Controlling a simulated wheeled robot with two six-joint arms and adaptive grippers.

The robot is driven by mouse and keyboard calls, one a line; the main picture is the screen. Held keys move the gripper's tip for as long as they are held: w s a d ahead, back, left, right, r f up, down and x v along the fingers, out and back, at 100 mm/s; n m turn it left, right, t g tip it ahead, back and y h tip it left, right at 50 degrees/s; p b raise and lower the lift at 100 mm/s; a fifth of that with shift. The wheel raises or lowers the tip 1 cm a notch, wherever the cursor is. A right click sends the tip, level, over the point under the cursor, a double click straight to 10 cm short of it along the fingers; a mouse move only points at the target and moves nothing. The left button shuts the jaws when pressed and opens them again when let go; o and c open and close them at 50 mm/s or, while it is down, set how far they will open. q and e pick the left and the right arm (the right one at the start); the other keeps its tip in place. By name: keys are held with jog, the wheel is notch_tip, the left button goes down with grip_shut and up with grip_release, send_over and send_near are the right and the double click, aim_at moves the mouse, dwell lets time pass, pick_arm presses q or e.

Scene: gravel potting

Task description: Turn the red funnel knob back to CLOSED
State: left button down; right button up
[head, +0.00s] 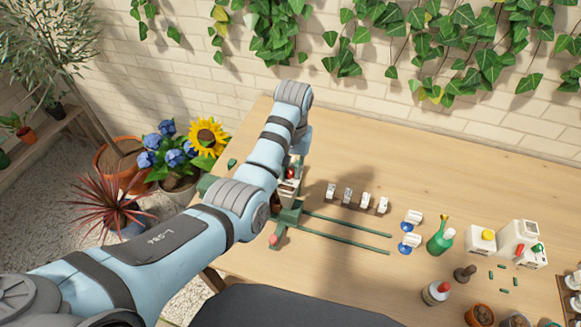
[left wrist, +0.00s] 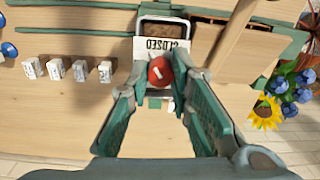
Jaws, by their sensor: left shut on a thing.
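The red funnel knob (left wrist: 160,71) sits between my left fingertips (left wrist: 163,66) in the left wrist view, and my left gripper is shut on it. A white line marks the knob's face. A white plate with the word CLOSED (left wrist: 160,47) is just beyond the knob and reads upside down. The funnel box (left wrist: 160,29) with brown gravel lies behind the plate. In the head view my left arm hides most of the funnel; a piece of its green stand (head: 289,215) shows. My right gripper is in neither view.
Green rails (head: 345,236) run right from the stand. Several small white labelled blocks (head: 347,195) stand in a row behind them. Sunflower pots (head: 180,178) are off the table's left side.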

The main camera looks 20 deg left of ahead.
pick_arm(q)
jog(key=m, duration=0.6)
jog(key=shift+r+m, duration=0.1)
jog(key=shift+m, duration=0.3)
dwell(0.3)
jog(key=c, duration=1.4)
grip_release()
jog(key=shift+c, duration=0.2)
